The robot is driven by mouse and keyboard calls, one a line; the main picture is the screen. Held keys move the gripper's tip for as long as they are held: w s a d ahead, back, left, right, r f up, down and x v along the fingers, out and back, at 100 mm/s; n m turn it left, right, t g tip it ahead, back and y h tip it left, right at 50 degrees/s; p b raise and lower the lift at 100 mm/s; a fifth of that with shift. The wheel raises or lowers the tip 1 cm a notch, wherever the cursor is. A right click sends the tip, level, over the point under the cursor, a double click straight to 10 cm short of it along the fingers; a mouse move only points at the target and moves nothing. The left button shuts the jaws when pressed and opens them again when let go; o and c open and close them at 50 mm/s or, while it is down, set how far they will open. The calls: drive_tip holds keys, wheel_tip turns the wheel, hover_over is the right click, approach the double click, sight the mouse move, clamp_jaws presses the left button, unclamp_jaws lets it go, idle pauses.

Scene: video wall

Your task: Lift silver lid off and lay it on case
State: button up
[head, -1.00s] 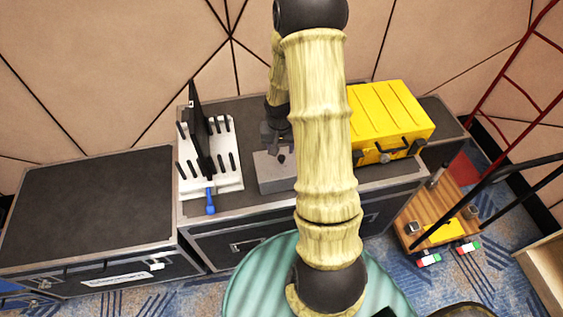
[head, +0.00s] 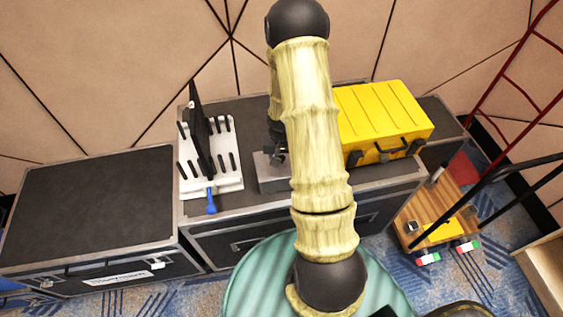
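A grey, silver-looking box (head: 268,179) stands on the middle black flight case (head: 240,207), partly hidden behind my arm. Its top face is mostly covered, so I cannot make out a separate lid or its edge. My gripper (head: 279,156) is dark and points down at the top of this box, at or just above it. The arm hides much of the gripper, and its fingers are too small to tell open from shut. A yellow case (head: 385,115) with a dark handle stands on the same flight case, right of my arm.
A white pegged rack (head: 225,180) holding an upright black panel (head: 200,130) stands left of the box, with a blue-handled tool (head: 211,200) in front. The left black case (head: 90,205) has a bare top. A wooden cart (head: 425,222) stands at right.

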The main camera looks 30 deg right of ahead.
sight(282, 157)
drive_tip(key=shift+c, duration=0.5)
clamp_jaws()
wheel_tip(282, 157, up, 10)
idle(0.6)
